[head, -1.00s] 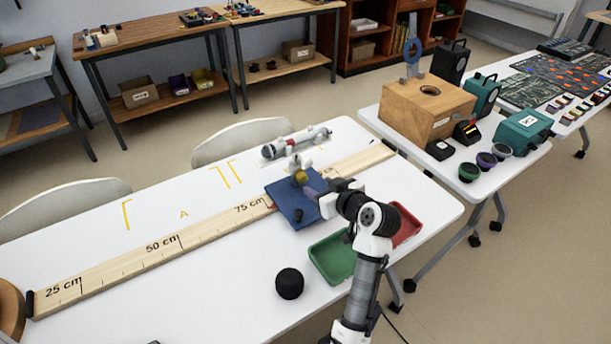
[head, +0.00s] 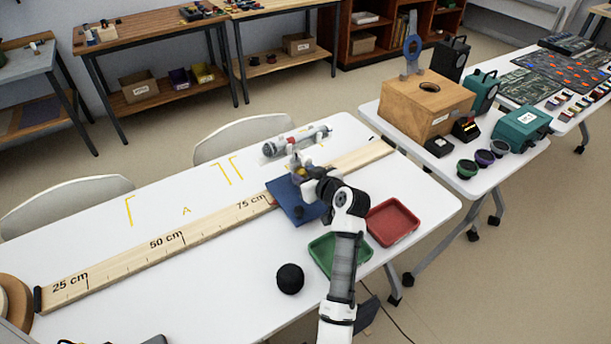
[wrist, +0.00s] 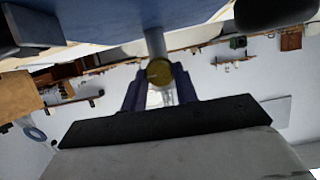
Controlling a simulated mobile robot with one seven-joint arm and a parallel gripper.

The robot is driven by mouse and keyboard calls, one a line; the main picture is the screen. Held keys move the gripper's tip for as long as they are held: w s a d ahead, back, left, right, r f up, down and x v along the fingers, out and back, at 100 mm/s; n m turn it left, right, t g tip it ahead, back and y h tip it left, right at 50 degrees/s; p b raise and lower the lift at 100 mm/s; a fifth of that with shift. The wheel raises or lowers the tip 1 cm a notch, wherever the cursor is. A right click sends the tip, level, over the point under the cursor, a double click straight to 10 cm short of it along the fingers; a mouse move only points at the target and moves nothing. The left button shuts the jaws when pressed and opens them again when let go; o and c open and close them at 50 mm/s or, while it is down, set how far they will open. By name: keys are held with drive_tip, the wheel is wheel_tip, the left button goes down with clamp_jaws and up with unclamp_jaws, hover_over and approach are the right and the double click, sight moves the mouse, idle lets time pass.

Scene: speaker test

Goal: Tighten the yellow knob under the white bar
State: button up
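In the wrist view the yellow knob (wrist: 160,72) sits between the two dark blue fingers of my gripper (wrist: 160,85), in line with a grey post (wrist: 155,42) from a blue surface. The fingers are apart by about the knob's width; I cannot tell if they press on it. In the head view my gripper (head: 311,178) is at the small fixture on the blue plate (head: 290,203), and my wrist hides much of it. I cannot make out the white bar with certainty.
A wooden ruler beam (head: 130,262) crosses the white table. A grey cylindrical device (head: 295,142) lies behind the fixture.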

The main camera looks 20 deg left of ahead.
drive_tip(key=c, duration=0.5)
drive_tip(key=shift+w+d+m+g+y, duration=0.1)
drive_tip(key=shift+m+g+y, duration=0.45)
drive_tip(key=shift+m, duration=0.45)
drive_tip(key=shift+w+d+m+g+y, duration=0.1)
drive_tip(key=shift+m+g+y, duration=0.4)
drive_tip(key=shift+m, duration=0.5)
drive_tip(key=o, duration=1)
drive_tip(key=shift+d, duration=0.1)
drive_tip(key=b+v, duration=0.4)
drive_tip(key=v, duration=0.9)
drive_tip(key=shift+d+r, duration=0.2)
